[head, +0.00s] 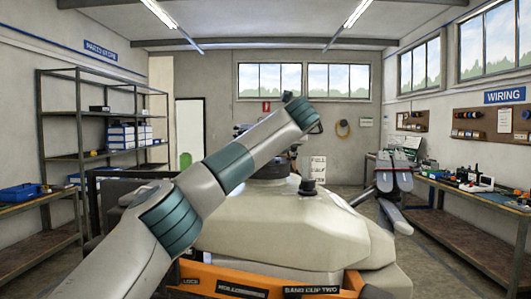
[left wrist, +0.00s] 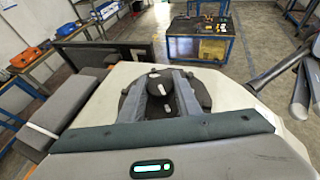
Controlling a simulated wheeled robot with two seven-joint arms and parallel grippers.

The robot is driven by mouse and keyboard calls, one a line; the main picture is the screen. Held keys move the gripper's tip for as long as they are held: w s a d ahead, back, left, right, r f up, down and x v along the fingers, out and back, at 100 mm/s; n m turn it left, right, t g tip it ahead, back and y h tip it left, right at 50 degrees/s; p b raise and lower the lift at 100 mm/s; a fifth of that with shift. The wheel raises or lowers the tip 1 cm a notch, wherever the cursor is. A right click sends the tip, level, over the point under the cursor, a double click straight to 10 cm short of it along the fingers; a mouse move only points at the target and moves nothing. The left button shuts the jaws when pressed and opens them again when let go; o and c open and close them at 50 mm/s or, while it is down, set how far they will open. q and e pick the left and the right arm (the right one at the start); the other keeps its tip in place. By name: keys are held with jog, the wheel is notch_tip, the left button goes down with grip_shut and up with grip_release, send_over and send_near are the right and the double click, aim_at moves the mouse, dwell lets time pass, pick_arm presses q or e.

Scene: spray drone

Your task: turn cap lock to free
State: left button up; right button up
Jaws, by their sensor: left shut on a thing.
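The pale drone tank (head: 285,220) fills the middle of the head view. Its large dark round cap (head: 271,169) shows beside my left arm; the cap also shows in the left wrist view (left wrist: 132,100). A dark raised cap lock (left wrist: 157,75) with white marks sits at the cap's middle. My left gripper (left wrist: 167,87) reaches over the cap with its grey fingers either side of the lock, shut on it. In the head view my left forearm hides this gripper. Which position the lock points to cannot be read. My right gripper is in neither view.
A small black fitting (head: 308,186) stands on the tank right of the cap. Folded grey drone arms (head: 394,178) stick out at the right. An orange frame (head: 255,282) runs along the front. Workbenches line both sides, with open floor between.

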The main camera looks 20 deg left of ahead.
pick_arm(q)
jog(key=n+g+y+p, duration=0.2)
jog(key=p, duration=0.1)
jog(key=shift+r+n, duration=0.3)
jog(key=shift+r, duration=0.05)
jog(key=shift+f+n+g+y+p, duration=0.2)
jog(key=shift+n+g+y+p, duration=0.4)
jog(key=shift+p, duration=0.5)
jog(key=shift+f, duration=0.1)
jog(key=o, duration=1.1)
jog(key=shift+c, duration=0.2)
jog(key=shift+d, duration=0.1)
